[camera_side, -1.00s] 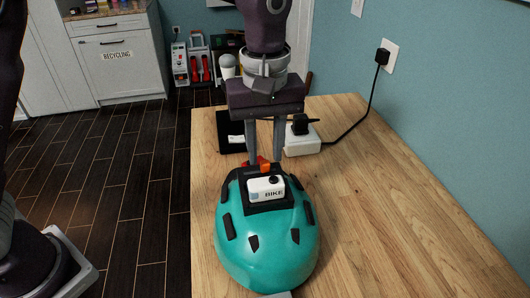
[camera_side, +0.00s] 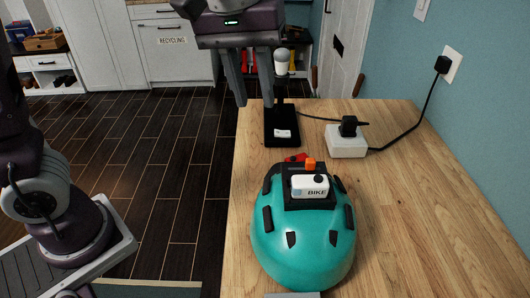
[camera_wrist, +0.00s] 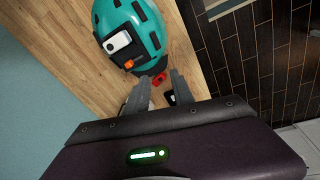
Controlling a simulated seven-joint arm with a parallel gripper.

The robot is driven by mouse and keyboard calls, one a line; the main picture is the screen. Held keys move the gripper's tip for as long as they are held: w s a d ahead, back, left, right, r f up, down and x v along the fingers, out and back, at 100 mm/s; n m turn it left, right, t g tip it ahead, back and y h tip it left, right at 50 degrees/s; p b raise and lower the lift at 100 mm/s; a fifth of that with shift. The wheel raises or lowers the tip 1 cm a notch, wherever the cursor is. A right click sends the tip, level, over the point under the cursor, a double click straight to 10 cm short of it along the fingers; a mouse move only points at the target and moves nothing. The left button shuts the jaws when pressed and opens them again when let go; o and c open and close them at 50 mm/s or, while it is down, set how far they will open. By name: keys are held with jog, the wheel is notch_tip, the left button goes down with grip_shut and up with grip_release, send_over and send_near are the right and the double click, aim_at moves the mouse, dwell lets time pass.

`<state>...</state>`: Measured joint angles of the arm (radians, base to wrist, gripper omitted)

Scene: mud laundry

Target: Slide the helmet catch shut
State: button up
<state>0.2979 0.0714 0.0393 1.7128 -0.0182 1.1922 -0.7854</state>
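The teal helmet (camera_side: 290,250) lies on the wooden table, also at the top of the wrist view (camera_wrist: 150,38). A white box marked BIKE (camera_side: 310,187) sits on its black mount. A small orange piece (camera_side: 310,163), which looks like the catch, stands at the mount's far edge; it also shows in the wrist view (camera_wrist: 129,64). I cannot tell whether the catch is shut. A red part (camera_side: 296,157) lies just behind it. My gripper (camera_side: 255,104) is open and empty, raised behind and left of the helmet, apart from it. In the wrist view, its fingers (camera_wrist: 161,86) are spread.
A black stand (camera_side: 282,128) and a white power block (camera_side: 346,142) with a plug and cable are behind the helmet. A blue wall with an outlet (camera_side: 452,64) is at right. The table's right side (camera_side: 420,220) is clear.

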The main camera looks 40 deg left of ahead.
jog(key=s+a+f+m+t, duration=0.2)
jog(key=s+a+m, duration=0.1)
jog(key=s, duration=0.5)
jog(key=s+a+f+m+t, duration=0.1)
jog(key=s+a+m+t, duration=0.1)
jog(key=s+a, duration=0.3)
jog(key=s+m, duration=0.1)
jog(key=s, duration=0.2)
jog(key=shift+s+a+f+y, duration=0.2)
jog(key=shift+a+f+y, duration=0.1)
jog(key=shift+a+f, duration=0.1)
jog(key=shift+r, duration=0.1)
grip_shut()
jog(key=w+d+r+m+g, duration=0.1)
jog(key=w+d+r+m, duration=0.15)
jog(key=w, duration=0.35)
jog(key=w+d+r+m, duration=0.2)
jog(key=w+d, duration=0.1)
jog(key=w, duration=0.3)
jog(key=w+d+f+m+g+h, duration=0.2)
jog(key=w+d+f+m, duration=0.1)
jog(key=w+d, duration=0.9)
jog(key=shift+d+m+h, duration=0.3)
jog(key=shift+d+m, duration=0.2)
jog(key=shift+m, duration=0.35)
jog(key=shift+w, duration=0.1)
